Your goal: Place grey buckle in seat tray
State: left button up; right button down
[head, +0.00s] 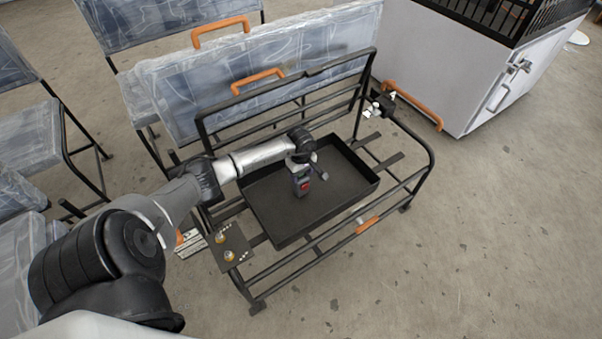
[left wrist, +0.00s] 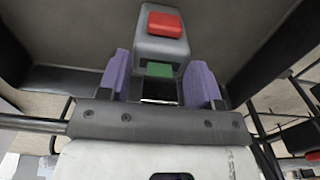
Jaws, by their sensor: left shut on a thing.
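The seat tray (head: 335,221) is a black shallow tray set in the black tube seat frame. My left gripper (head: 301,178) is over the tray, with its arm coming in from the left. In the left wrist view my left gripper (left wrist: 160,85) has two purple fingers shut on the grey buckle (left wrist: 161,47), which has a red button and a green part. The buckle also shows in the head view (head: 301,187), inside the tray's outline. I cannot tell whether it touches the tray floor. My right gripper is not in view.
A small plate with yellow parts (head: 229,247) sits on the frame's left side. A black clamp-like part (head: 383,105) is at the frame's right back. Orange handles (head: 258,79) are on the wrapped panels behind. A white cabinet (head: 455,60) stands at the back right. Floor at right is clear.

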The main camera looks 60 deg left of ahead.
pick_arm(q)
jog(key=o, duration=1.3)
jog(key=shift+f, duration=0.1)
jog(key=shift+r+p, duration=0.35)
notch_tip(320, 180, up, 10)
jog(key=p, duration=0.5)
jog(key=shift+r+p, duration=0.4)
jog(key=shift+r, duration=0.45)
